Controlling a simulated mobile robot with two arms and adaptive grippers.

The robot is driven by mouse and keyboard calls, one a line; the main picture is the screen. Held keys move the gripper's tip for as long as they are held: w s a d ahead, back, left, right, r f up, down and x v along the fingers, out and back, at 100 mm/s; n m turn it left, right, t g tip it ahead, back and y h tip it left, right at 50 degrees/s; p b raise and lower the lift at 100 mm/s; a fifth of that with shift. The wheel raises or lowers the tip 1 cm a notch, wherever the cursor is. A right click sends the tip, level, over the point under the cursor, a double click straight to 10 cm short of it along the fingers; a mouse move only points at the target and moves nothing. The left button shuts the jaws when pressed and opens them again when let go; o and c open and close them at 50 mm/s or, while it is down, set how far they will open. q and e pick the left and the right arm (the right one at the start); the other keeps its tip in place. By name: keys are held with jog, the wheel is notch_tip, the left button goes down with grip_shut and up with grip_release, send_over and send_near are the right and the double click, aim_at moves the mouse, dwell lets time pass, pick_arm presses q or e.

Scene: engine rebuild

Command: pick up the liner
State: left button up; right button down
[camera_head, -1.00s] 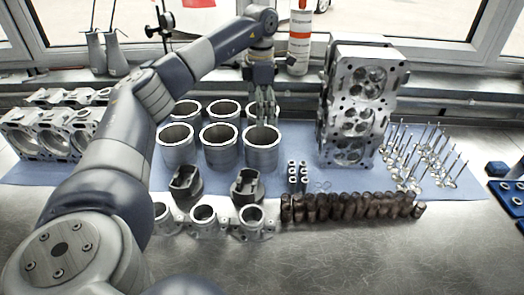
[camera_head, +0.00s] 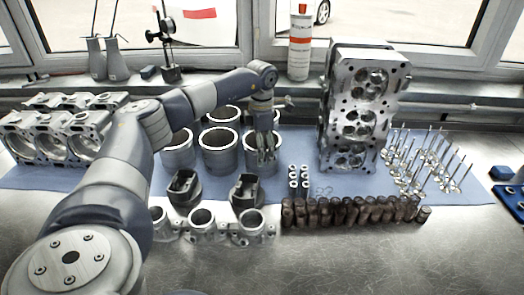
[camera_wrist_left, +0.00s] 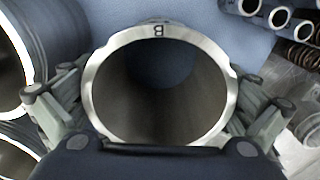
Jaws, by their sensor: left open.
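Several grey metal cylinder liners (camera_head: 219,155) stand upright in rows on the blue mat. My right gripper is in neither view.
Other liners (camera_wrist_left: 12,70) stand close on the left in the wrist view. A cylinder head (camera_head: 360,110) stands to the right, with upright valves (camera_head: 430,160) beyond it. Pistons (camera_head: 184,187), small sleeves (camera_head: 299,180) and dark brown parts (camera_head: 350,210) sit in front.

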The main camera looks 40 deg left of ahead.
pick_arm(q)
notch_tip(320, 180, down, 2)
jog(key=shift+f, duration=0.1)
jog(key=c, duration=0.9)
jog(key=shift+s, duration=0.1)
jog(key=shift+c, duration=1.3)
